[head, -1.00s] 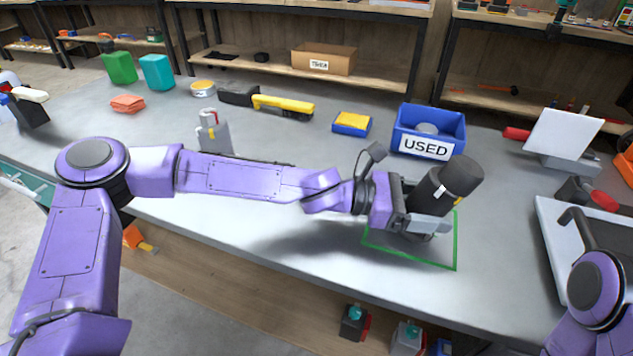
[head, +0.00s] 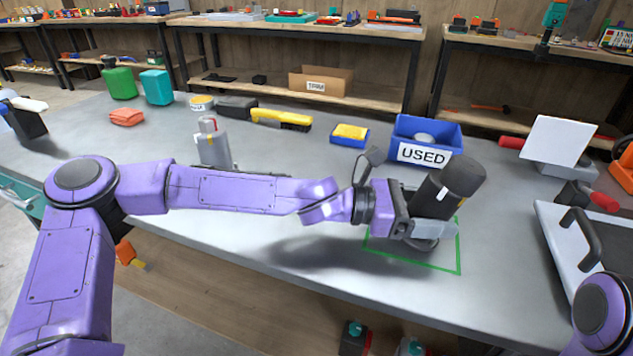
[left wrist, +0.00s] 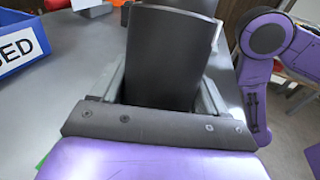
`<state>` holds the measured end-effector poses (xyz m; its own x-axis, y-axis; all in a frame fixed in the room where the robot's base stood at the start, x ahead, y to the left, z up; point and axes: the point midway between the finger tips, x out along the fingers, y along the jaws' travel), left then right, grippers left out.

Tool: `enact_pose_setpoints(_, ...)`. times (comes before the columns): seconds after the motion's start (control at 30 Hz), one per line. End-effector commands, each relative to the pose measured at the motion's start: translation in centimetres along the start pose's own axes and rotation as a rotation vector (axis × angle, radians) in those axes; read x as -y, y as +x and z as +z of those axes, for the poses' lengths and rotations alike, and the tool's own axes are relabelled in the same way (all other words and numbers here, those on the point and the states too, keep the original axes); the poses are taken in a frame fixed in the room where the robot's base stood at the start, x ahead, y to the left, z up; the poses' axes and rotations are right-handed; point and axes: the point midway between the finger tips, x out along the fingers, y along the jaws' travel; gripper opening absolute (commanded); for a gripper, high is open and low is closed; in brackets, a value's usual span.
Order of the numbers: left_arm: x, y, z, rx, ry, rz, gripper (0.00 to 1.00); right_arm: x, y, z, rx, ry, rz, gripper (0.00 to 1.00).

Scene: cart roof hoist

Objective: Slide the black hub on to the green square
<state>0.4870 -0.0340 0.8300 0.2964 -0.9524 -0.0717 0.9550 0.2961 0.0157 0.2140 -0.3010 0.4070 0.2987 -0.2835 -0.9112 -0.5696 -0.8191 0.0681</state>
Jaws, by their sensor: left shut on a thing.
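The black hub (head: 447,188) is a dark cylinder with a wider cap and a small white mark. My left gripper (head: 432,234) is shut on its lower part. The hub leans to the right in the head view; I cannot tell if it is truly tilted. A green square outline (head: 459,256) is marked on the bench, and the hub's round foot shows over its inside. The gripper hides part of the outline and of the foot. In the left wrist view the hub (left wrist: 165,60) stands between the fingers. My right gripper is out of view.
The blue USED bin (head: 424,154) stands just behind the hub. A grey tray-like case (head: 560,262) with a black handle lies to the right. A yellow-and-blue sponge (head: 350,134) and a grey bottle (head: 212,145) stand farther left. The bench's front edge is close to the square.

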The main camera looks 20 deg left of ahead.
Motion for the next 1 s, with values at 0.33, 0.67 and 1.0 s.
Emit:
enact_pose_setpoints(0.33,-0.1,0.1,-0.2,0.002,0.001,-0.001,0.16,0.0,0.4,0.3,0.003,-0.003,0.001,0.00)
enact_pose_setpoints(0.67,-1.4,0.7,0.2,0.002,0.003,0.001,0.16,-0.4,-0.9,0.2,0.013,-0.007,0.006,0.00)
enact_pose_setpoints(1.0,-1.3,0.5,0.4,0.005,0.008,0.003,0.16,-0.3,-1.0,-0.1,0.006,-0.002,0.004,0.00)
